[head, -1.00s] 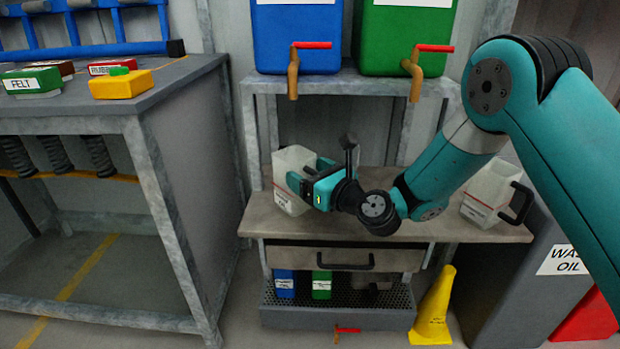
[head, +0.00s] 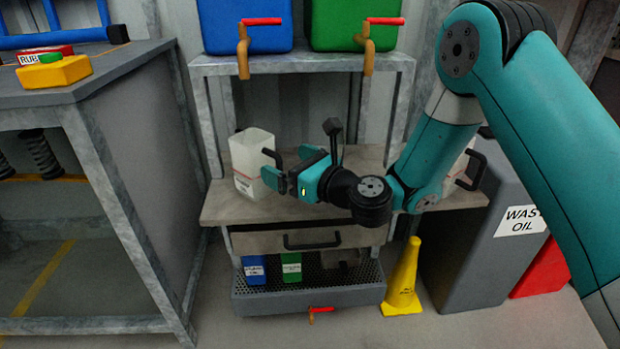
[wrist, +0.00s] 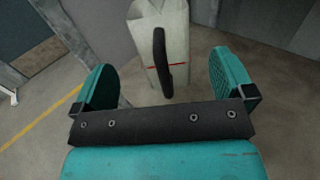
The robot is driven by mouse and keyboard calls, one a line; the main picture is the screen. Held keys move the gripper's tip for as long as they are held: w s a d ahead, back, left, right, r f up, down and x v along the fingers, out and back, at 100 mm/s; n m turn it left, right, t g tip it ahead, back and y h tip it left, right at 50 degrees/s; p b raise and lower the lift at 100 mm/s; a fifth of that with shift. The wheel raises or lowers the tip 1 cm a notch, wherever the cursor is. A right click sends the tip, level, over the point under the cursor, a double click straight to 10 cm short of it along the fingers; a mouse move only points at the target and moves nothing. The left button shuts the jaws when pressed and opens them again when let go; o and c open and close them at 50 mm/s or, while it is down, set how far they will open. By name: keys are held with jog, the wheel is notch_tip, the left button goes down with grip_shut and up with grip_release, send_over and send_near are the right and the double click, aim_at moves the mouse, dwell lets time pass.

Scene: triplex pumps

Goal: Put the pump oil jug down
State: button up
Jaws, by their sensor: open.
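A white, open-topped jug (head: 250,172) stands upright on the left part of the bench top (head: 222,208), its black handle facing my gripper (head: 285,172). I take it as the pump oil jug; its label is too small to read. My gripper is open and empty, to the right of the jug. In the wrist view the jug (wrist: 148,30) is ahead, its handle (wrist: 162,62) lined up between the spread fingers (wrist: 166,78) but seemingly just beyond them. My wrist and arm hide part of the bench.
A second white jug (head: 463,165) stands at the bench's right end, partly behind my arm. A yellow cone (head: 403,285) and grey waste oil bin (head: 480,255) stand at right, a workbench (head: 110,75) at left.

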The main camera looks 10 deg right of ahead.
jog(key=shift+b+v, duration=2.6)
jog(key=shift+v, duration=0.5)
jog(key=s+a+r+n+g, duration=0.1)
jog(key=s+a+n+g, duration=0.1)
jog(key=s+n+g, duration=0.65)
jog(key=s+a+r+n+g, duration=0.25)
jog(key=s+n, duration=0.35)
jog(key=n, duration=0.7)
jog(key=s+d+f+n+g+h, duration=0.2)
jog(key=s+d+n+h, duration=0.6)
jog(key=s+d+n, duration=0.3)
jog(key=shift+s+d+f+n, duration=0.2)
jog(key=shift+s+d+n, duration=0.2)
jog(key=shift+n, duration=0.55)
